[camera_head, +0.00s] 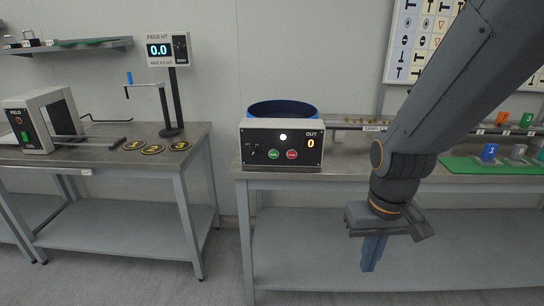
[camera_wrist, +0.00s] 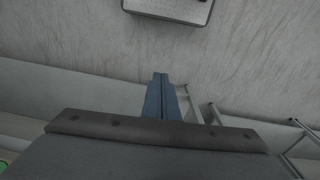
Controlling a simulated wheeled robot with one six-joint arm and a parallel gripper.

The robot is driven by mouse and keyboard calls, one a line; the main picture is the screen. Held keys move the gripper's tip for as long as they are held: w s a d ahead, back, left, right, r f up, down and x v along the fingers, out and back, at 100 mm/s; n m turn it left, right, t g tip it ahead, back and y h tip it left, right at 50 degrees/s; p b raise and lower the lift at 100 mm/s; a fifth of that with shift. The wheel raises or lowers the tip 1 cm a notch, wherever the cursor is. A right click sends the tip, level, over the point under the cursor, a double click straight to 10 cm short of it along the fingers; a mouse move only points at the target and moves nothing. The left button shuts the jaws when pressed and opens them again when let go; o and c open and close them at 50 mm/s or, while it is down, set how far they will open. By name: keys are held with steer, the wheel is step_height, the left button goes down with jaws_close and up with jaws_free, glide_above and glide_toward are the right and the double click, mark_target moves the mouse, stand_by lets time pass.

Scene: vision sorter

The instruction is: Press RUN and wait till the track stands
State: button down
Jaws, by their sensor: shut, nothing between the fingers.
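The control box (camera_head: 255,149) stands on the front of the right bench, with a green button (camera_head: 273,154) and a red button (camera_head: 291,154) side by side. Their lettering is too small to read. A white lamp shows above them, and an orange 0 shows under OUT. A dark blue bowl (camera_head: 283,107) sits behind the box. The samples track (camera_head: 345,127) runs right from it; I cannot tell whether it moves. My gripper (camera_head: 373,256) is shut and empty, pointing down in front of the bench, right of and below the box. Its fingers (camera_wrist: 161,97) also show in the wrist view.
A left bench (camera_head: 100,158) holds a field unit (camera_head: 38,122), a meter reading 0.0 and numbered discs (camera_head: 152,149). A floor gap lies between the benches. A green mat (camera_head: 470,166) with numbered blocks (camera_head: 489,152) lies right of my arm.

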mark_target(274, 154)
steer(key=w+a+f+n+t, duration=0.1)
steer(key=w+n+t, duration=0.15)
steer(key=w, duration=0.45)
steer(key=w+a+f+n+t+y+b, duration=0.1)
steer(key=w+a+n+t, duration=0.15)
steer(key=w, duration=0.35)
steer(key=w+f+n+t, duration=0.1)
steer(key=w+n+t, duration=0.15)
steer(key=w, duration=0.45)
steer(key=w+a+r+n+t+y+b, duration=0.1)
steer(key=w+a+r+n+t+y, duration=0.1)
steer(key=a+n+y, duration=0.3)
steer(key=w+a+r+n+t+y, duration=0.2)
steer(key=w+a+r+n+y, duration=0.1)
steer(key=a, duration=0.7)
steer(key=r+n+y, duration=0.1)
steer(key=n+y, duration=0.1)
steer(key=y, duration=0.1)
steer(key=shift+w+a+r+n+b, duration=0.15)
steer(key=shift+a+r+n+b, duration=0.15)
steer(key=shift+r+n+b, duration=0.1)
steer(key=shift+w, duration=0.15)
steer(key=shift+w+d+b, duration=0.2)
steer(key=shift+w+b, duration=0.55)
steer(key=shift+w, duration=3.5)
steer(key=shift+w, duration=0.15)
steer(key=shift+w, duration=0.3)
